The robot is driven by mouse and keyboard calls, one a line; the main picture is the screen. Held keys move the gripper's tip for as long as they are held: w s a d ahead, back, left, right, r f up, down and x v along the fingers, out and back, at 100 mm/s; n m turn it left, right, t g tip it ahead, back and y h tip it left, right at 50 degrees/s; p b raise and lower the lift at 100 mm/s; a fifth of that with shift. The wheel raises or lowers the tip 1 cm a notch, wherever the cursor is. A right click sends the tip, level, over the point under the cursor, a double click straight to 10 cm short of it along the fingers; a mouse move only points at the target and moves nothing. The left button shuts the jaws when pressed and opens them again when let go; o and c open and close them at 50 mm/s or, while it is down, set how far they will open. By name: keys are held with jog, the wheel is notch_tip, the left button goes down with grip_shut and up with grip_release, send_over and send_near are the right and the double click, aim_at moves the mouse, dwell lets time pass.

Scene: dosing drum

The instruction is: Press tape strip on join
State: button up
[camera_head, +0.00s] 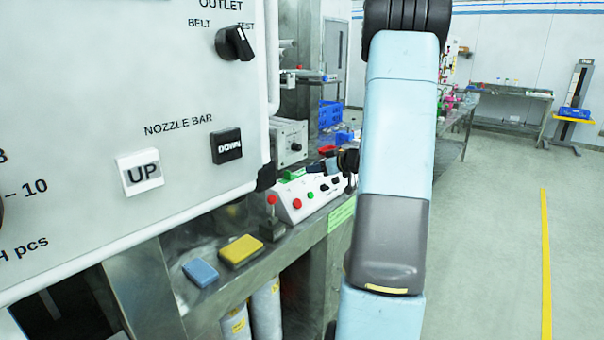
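My light blue arm (398,140) with its grey joint rises through the middle right of the head view and blocks what is behind it. A small dark part (346,160) juts out to the left from behind the arm, above the sloped control box; it may be the end of my arm, but I cannot make out fingers or anything held. I cannot make out a tape strip or a join in this view.
A large white panel (120,100) with UP and DOWN buttons and a knob fills the left. Below it, a blue block (200,273) and a yellow block (241,250) lie on a metal ledge beside the sloped control box (297,204). Open floor (495,240) lies right.

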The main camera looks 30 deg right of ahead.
aim_at(289, 172)
jog(key=x, duration=0.8)
jog(key=shift+w+f, duration=0.15)
jog(key=shift+f, duration=0.05)
jog(key=shift+a+x, duration=0.15)
jog(key=shift+x, duration=1.15)
jog(key=shift+a+x, duration=0.1)
jog(key=shift+x, duration=1.25)
grip_shut()
